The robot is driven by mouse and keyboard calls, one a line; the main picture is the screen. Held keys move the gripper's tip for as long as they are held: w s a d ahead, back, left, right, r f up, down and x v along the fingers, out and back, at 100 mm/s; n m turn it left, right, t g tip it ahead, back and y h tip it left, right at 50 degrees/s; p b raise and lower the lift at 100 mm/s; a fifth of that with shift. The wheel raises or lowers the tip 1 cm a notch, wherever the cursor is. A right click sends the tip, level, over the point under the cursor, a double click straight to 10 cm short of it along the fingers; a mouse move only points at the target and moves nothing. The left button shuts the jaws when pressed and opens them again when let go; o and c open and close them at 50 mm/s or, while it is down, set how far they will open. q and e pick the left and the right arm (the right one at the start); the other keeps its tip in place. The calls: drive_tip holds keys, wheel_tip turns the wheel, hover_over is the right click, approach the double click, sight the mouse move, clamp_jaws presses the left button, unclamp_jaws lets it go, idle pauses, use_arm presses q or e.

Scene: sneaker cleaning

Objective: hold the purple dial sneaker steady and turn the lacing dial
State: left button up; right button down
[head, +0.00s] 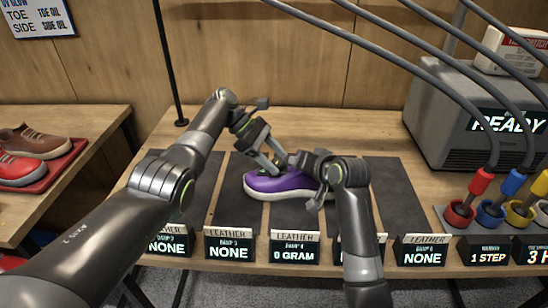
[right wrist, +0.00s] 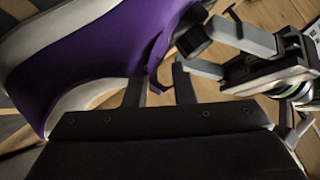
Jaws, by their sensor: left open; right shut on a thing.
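The purple sneaker (head: 285,184) with a white sole lies on a dark mat on the bench, toe to the left in the head view. In the right wrist view its purple upper (right wrist: 95,55) fills the upper left. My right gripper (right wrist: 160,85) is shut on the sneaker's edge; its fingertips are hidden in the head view. My left gripper (head: 270,162) is open, reaching down over the top of the shoe. It also shows in the right wrist view (right wrist: 200,55), close to the shoe. I cannot make out the lacing dial clearly; the left gripper's fingers crowd that area.
Several dark mats with small display signs (head: 295,250) line the bench front. A grey machine reading READY (head: 460,115) stands at the right, with cables to coloured plugs in cups (head: 490,213). Red and brown shoes (head: 22,165) sit on a left table. The bench behind the sneaker is clear.

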use_arm(q)
drive_tip(key=v, duration=1.2)
drive_tip(key=shift+s, duration=0.1)
drive_tip(key=shift+f, duration=0.15)
wheel_tip(320, 180, down, 7)
drive_tip(key=n+t, duration=0.7)
drive_tip(key=s+r+n+t+h, duration=0.2)
drive_tip(key=s+n+t, duration=0.2)
drive_tip(key=s, duration=0.6)
drive_tip(key=x, duration=1.1)
drive_tip(key=shift+w+d, duration=0.1)
drive_tip(key=shift+d, duration=0.05)
